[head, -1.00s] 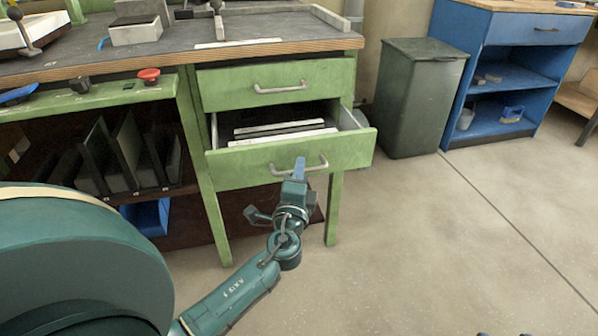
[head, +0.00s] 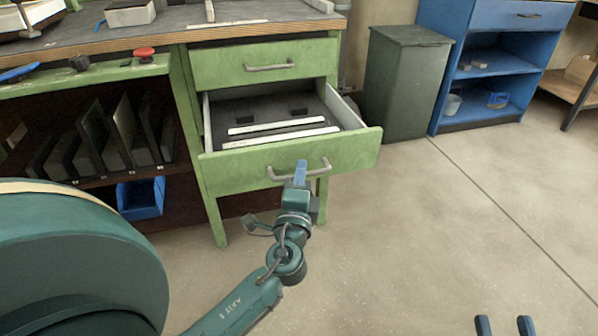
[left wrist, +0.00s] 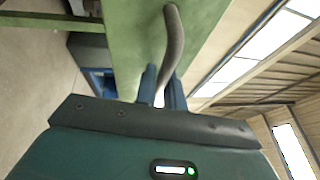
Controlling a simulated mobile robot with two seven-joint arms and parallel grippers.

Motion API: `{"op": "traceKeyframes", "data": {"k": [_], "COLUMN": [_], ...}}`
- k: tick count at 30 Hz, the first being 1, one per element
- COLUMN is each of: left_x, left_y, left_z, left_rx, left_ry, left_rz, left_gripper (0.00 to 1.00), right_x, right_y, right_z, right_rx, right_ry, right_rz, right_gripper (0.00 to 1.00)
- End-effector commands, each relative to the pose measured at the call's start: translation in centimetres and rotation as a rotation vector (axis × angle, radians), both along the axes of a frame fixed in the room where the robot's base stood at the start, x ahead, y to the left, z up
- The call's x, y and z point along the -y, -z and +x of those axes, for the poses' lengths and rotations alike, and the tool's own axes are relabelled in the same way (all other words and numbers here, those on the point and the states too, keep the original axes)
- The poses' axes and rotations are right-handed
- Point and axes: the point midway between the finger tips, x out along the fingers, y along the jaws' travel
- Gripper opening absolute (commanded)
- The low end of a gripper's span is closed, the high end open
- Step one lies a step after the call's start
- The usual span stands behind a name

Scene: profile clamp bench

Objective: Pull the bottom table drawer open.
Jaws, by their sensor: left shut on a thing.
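The bottom table drawer (head: 235,165) is green and stands pulled out below the closed top drawer, with its inside showing. Its grey bar handle (head: 325,166) is on the front panel. My left gripper (head: 299,174) is shut on this handle, near its middle. In the left wrist view the handle (left wrist: 174,35) runs down between the blue fingers of the left gripper (left wrist: 162,88). Two pale strips lie in the drawer. My right gripper (head: 505,325) shows only its two blue fingertips at the bottom right edge, spread apart and empty.
A dark green bin (head: 405,85) and a blue cabinet (head: 495,75) stand to the right. A red button (head: 145,54) is on the bench's green rail, above a shelf with dark panels and a blue box (head: 140,198). The floor before the drawer is free.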

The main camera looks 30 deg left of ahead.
Motion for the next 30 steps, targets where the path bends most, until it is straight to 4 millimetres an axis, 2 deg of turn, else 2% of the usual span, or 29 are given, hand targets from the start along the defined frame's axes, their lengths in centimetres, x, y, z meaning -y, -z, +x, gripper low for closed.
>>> {"op": "traceKeyframes", "data": {"k": [9, 10, 17, 30], "left_x": [0.09, 0.09, 0.05, -0.18], "left_y": [-0.03, -0.03, -0.02, 0.15], "left_z": [-0.02, -0.02, -0.01, 0.19], "left_rx": [0.001, 0.001, 0.000, 0.000], "left_ry": [0.002, 0.002, 0.001, 0.001], "left_rz": [0.001, 0.001, 0.000, 0.000], "left_gripper": [0.00, 0.13, 0.32, 0.32], "right_x": [-0.02, -0.02, -0.01, 0.00], "right_y": [-0.07, -0.08, -0.09, 0.08], "right_z": [-0.02, -0.03, -0.02, -0.03], "right_rx": [0.002, 0.002, 0.003, 0.002], "right_ry": [-0.001, -0.001, -0.001, -0.001], "right_rz": [0.001, 0.000, 0.000, 0.002], "right_gripper": [0.36, 0.36, 0.36, 0.36]}}
